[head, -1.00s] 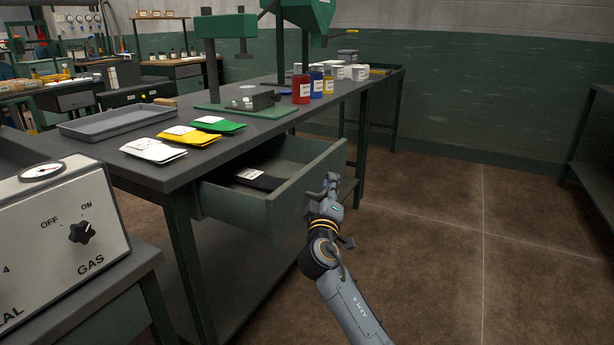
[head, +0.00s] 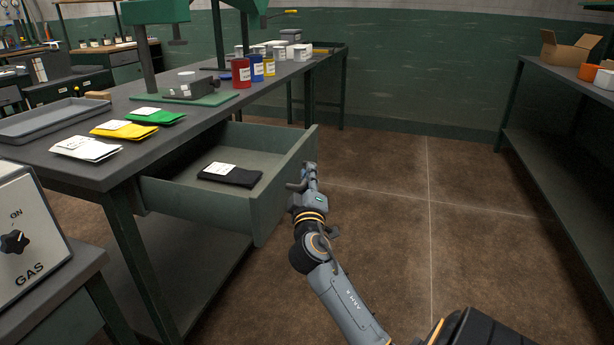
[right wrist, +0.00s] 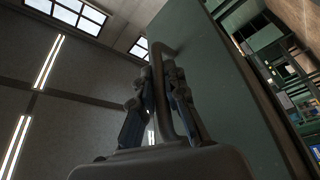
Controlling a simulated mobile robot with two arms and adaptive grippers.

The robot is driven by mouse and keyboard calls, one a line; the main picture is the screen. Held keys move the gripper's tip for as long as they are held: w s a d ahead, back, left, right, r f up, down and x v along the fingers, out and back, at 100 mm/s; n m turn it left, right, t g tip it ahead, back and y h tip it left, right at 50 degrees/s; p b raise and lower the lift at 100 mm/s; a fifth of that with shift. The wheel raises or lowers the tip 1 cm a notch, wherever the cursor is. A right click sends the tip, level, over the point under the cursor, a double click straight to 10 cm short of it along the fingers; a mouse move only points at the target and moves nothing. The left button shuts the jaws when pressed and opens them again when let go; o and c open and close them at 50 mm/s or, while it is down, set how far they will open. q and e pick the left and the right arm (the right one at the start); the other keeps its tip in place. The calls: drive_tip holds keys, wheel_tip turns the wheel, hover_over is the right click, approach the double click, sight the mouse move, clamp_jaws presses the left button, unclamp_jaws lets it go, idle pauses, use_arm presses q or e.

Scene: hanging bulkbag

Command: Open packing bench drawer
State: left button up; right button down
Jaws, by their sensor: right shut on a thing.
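The packing bench (head: 110,170) has a dark top and green legs. Its green drawer (head: 195,205) is pulled well out, and a black packet with a white label (head: 232,174) lies inside. My right gripper (head: 309,178) is at the outer face of the drawer front. In the right wrist view my gripper (right wrist: 170,95) is shut on the drawer's bar handle (right wrist: 178,105), with the drawer front (right wrist: 215,90) beside it. My left gripper is not in view.
White, yellow and green packets (head: 124,130), a grey tray (head: 50,120) and several tins (head: 241,72) stand on the bench. A gas control box (head: 30,235) is at lower left. Another bench (head: 560,150) stands at right. The floor (head: 400,210) between is clear.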

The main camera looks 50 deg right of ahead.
drive_tip(key=c, duration=1.7)
unclamp_jaws()
drive_tip(key=shift+f, duration=0.1)
drive_tip(key=shift+o, duration=0.2)
drive_tip(key=shift+a, duration=0.1)
drive_tip(key=v, duration=1.2)
